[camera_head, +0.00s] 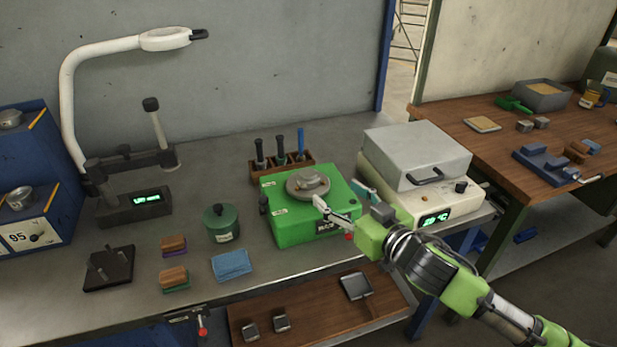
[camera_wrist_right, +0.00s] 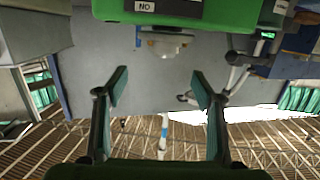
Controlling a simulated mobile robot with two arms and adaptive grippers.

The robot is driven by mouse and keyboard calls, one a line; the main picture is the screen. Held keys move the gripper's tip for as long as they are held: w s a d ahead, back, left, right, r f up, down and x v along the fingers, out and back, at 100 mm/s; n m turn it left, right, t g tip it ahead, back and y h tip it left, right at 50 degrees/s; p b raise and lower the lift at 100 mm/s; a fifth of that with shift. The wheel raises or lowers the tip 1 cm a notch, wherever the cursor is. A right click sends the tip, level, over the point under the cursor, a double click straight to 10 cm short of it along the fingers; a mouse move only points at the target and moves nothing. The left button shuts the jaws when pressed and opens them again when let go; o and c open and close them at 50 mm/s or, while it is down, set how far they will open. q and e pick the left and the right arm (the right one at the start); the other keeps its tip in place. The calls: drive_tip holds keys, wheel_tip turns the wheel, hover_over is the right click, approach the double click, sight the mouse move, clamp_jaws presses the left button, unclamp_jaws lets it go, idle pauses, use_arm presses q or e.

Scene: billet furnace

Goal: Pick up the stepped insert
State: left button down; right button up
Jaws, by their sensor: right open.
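A small grey metal piece (camera_head: 311,181), which looks like the stepped insert, sits on the round grey plate (camera_head: 296,193) on top of the green machine (camera_head: 290,228). Its steps are too small to make out. My right gripper (camera_head: 338,192) is open and empty, just right of the plate, over the machine's right side. In the right wrist view its two fingers (camera_wrist_right: 160,88) are spread wide with nothing between them. A green body with a label (camera_wrist_right: 165,12) fills the top of that view, with a pale rounded part (camera_wrist_right: 168,42) below it. My left gripper is out of view.
A grey-lidded heater (camera_head: 415,155) with a lit display stands close right of my gripper. A tool rack (camera_head: 283,169) stands behind the machine. A green canister (camera_head: 221,223), a blue cloth (camera_head: 231,265) and brushes (camera_head: 173,276) lie left. Bench space behind the canister is clear.

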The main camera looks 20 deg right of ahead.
sight(309, 174)
drive_tip(key=p+x, duration=0.1)
drive_tip(key=x, duration=0.6)
drive_tip(key=shift+w+a, duration=0.25)
drive_tip(key=x, duration=0.1)
drive_tip(key=p+x, duration=0.1)
drive_tip(key=x, duration=0.1)
drive_tip(key=p+x, duration=0.1)
drive_tip(key=shift+w+a+r, duration=0.1)
drive_tip(key=shift+a+r, duration=0.05)
drive_tip(key=shift+a, duration=0.2)
drive_tip(key=shift+w+a, duration=0.15)
drive_tip(key=shift+w, duration=0.2)
drive_tip(key=c, duration=1.5)
clamp_jaws()
